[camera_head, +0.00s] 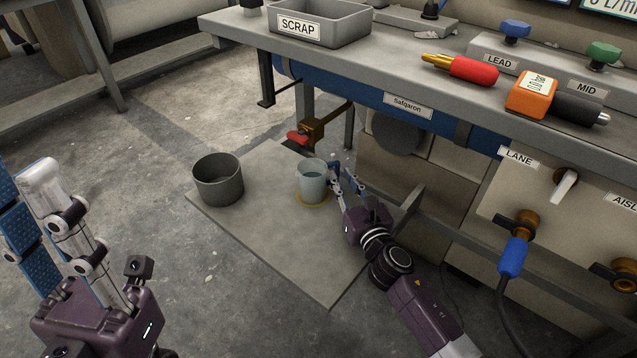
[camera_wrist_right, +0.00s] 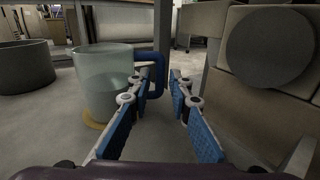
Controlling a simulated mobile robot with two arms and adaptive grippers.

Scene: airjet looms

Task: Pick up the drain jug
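The drain jug (camera_head: 312,182) is a pale translucent cup with liquid in it and a blue handle. It stands upright on a yellow ring on a grey floor mat, below the bench. My right gripper (camera_head: 342,178) is at the jug's handle side. In the right wrist view, the jug (camera_wrist_right: 103,85) is left of the fingers, and its blue handle (camera_wrist_right: 157,75) shows at the gap between the spread fingertips (camera_wrist_right: 161,76). The fingers look open, not closed on the handle. My left gripper (camera_head: 24,185) is raised at the lower left, open and empty, far from the jug.
A dark grey round bucket (camera_head: 218,180) stands on the mat (camera_head: 300,255) left of the jug. A brass valve with a red handle (camera_head: 299,137) sticks out behind the jug. The bench (camera_head: 235,28) overhangs at the back. A frame rail (camera_head: 455,228) runs at the right.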

